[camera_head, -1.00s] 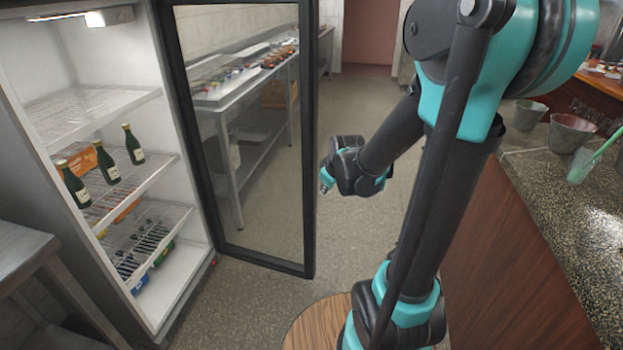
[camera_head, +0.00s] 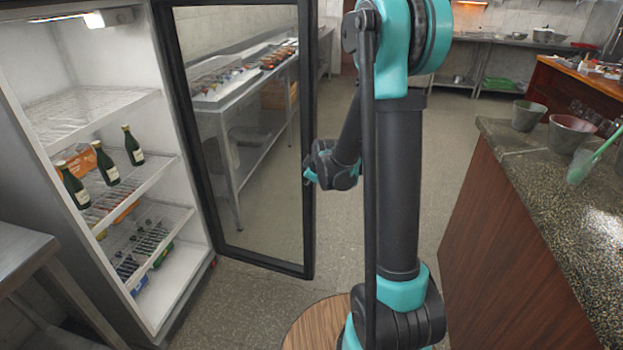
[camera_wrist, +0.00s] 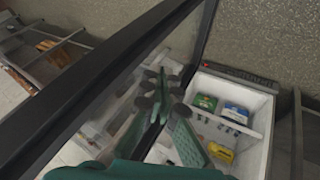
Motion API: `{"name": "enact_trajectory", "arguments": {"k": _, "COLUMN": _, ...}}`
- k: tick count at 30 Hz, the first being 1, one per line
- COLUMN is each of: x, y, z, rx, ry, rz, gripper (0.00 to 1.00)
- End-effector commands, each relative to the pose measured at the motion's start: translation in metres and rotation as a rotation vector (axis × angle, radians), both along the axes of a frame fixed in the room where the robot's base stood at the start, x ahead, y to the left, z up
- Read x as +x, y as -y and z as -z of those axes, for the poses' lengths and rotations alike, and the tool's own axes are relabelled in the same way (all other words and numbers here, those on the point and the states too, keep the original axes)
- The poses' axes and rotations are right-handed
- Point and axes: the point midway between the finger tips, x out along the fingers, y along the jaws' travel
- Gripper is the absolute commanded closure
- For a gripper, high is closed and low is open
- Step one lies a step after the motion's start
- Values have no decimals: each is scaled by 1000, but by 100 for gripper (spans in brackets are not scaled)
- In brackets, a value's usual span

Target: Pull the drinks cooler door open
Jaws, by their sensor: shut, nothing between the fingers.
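The drinks cooler (camera_head: 115,50) stands at the left of the head view, with its lit white inside and wire shelves in plain sight. Its black-framed glass door (camera_head: 262,205) stands wide open, swung out to the right of the cabinet. My gripper (camera_head: 308,178) is at the free edge of the door, about halfway up; whether it touches the frame I cannot tell. In the wrist view my gripper (camera_wrist: 160,90) is shut and empty, close to the door's dark frame (camera_wrist: 95,85). The cooler's inside (camera_wrist: 255,105) shows beyond it. No handle is clearly visible.
Green bottles (camera_head: 105,163) and cartons stand on the cooler shelves. A metal table (camera_head: 25,250) is at the near left. A stone-topped counter (camera_head: 520,170) with pots stands at the right. The floor (camera_head: 420,190) between door and counter is open.

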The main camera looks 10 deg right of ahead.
Motion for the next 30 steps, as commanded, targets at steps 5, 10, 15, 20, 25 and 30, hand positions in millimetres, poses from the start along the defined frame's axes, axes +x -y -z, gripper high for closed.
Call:
{"name": "enact_trajectory", "arguments": {"k": 5, "x": 14, "y": -3, "z": 19, "rx": 0, "ry": 0, "rz": 0, "gripper": 100}}
{"name": "enact_trajectory", "arguments": {"k": 10, "x": 29, "y": -2, "z": 32, "rx": 0, "ry": 0, "rz": 2, "gripper": 100}}
{"name": "enact_trajectory", "arguments": {"k": 15, "x": 49, "y": 8, "z": 32, "rx": 0, "ry": 0, "rz": 2, "gripper": 100}}
{"name": "enact_trajectory", "arguments": {"k": 20, "x": 57, "y": 12, "z": 31, "rx": 1, "ry": 0, "rz": 2, "gripper": 100}}
{"name": "enact_trajectory", "arguments": {"k": 25, "x": 59, "y": 13, "z": 31, "rx": 1, "ry": 0, "rz": 1, "gripper": 100}}
{"name": "enact_trajectory", "arguments": {"k": 30, "x": 58, "y": 13, "z": 31, "rx": 1, "ry": 0, "rz": 1, "gripper": 100}}
